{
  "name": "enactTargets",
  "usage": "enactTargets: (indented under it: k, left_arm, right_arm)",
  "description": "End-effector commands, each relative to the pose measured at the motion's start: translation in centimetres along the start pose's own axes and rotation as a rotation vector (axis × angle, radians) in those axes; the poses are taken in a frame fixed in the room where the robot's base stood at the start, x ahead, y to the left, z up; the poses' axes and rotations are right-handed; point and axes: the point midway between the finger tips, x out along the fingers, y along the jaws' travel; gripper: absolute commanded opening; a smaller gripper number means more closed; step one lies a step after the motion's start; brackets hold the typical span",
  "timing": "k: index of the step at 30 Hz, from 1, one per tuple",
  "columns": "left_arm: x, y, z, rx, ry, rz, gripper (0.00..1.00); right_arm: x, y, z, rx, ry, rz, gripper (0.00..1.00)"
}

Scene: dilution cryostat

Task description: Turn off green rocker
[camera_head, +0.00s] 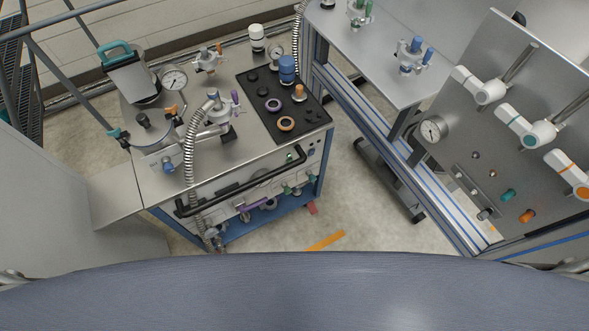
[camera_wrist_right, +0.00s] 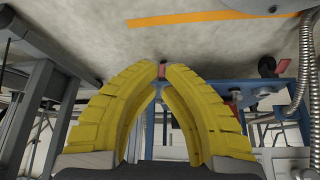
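A small green rocker (camera_head: 289,158) appears to sit near the top right of the front panel on the left-hand cart (camera_head: 250,195). It is tiny here, so I cannot tell which way it is tipped. My right gripper (camera_wrist_right: 162,68), with yellow ribbed fingers, shows in the right wrist view. Its fingertips are close together with a narrow gap, and nothing is held between them. The floor and the cart's blue lower frame (camera_wrist_right: 235,92) lie beyond the fingers, and no rocker can be made out there. My left gripper is not in view.
A black handle bar (camera_head: 240,185) runs across the cart's front. A ribbed hose (camera_head: 189,150) hangs over its front edge. Green knobs (camera_head: 287,189) sit low on the panel. A valve panel (camera_head: 480,150) stands at the right. The floor between has an orange strip (camera_head: 324,241).

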Motion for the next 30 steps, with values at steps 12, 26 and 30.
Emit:
enactTargets:
  k: [12,26,30]
  left_arm:
    - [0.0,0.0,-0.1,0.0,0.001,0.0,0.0]
    - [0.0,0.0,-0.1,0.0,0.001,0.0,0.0]
    - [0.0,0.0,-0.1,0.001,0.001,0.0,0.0]
  right_arm:
    - [-8.6,-8.0,-25.8,0.659,0.493,-0.41,0.0]
    - [-16.5,-11.1,-35.0,1.23,0.56,-0.82,0.0]
    - [-16.6,-11.0,-35.0,1.28,0.547,-0.843,0.0]
